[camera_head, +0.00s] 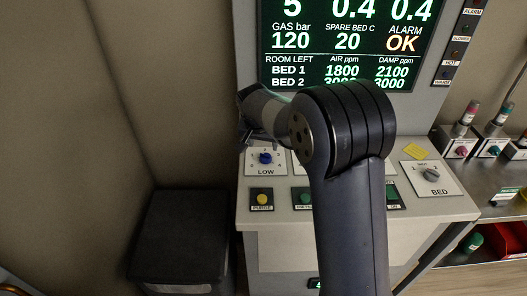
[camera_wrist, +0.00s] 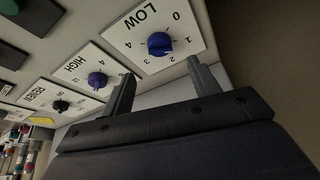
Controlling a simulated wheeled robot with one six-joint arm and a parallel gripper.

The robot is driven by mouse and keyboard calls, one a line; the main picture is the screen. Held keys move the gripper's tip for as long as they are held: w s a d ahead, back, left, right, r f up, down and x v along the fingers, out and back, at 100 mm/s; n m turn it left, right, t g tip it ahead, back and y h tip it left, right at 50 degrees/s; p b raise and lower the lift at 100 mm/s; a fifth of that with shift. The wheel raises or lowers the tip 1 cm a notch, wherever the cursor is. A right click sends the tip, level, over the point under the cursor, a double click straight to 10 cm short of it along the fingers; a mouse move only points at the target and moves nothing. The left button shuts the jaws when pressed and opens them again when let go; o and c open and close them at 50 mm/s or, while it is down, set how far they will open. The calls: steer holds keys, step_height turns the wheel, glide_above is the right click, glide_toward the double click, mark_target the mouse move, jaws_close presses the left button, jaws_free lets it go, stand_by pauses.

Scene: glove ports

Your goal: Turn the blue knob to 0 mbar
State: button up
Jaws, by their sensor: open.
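A blue knob (camera_wrist: 159,43) sits on a white plate (camera_wrist: 133,57) marked LOW, with a scale from 0 to 4. In the wrist view the plate appears turned, with 0 at the upper right and 4 at the left. The knob's pointer is too small to read surely. The same knob (camera_head: 265,157) shows in the head view, at the panel's left. My gripper (camera_wrist: 163,80) is open and empty, its fingers apart and just short of the knob. In the head view my arm hides most of the gripper.
A second bluish knob (camera_wrist: 97,80) is on the HIGH plate beside LOW, with a black knob (camera_wrist: 60,106) beyond. A yellow button (camera_head: 262,198) is below LOW. The display (camera_head: 345,45) stands above the panel, and a dark box (camera_head: 180,240) is at left.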

mark_target(265, 156)
steer(key=p+x, duration=0.1)
steer(key=x, duration=0.7)
steer(key=shift+f+p, duration=0.2)
steer(key=shift+p, duration=0.2)
steer(key=c, duration=1)
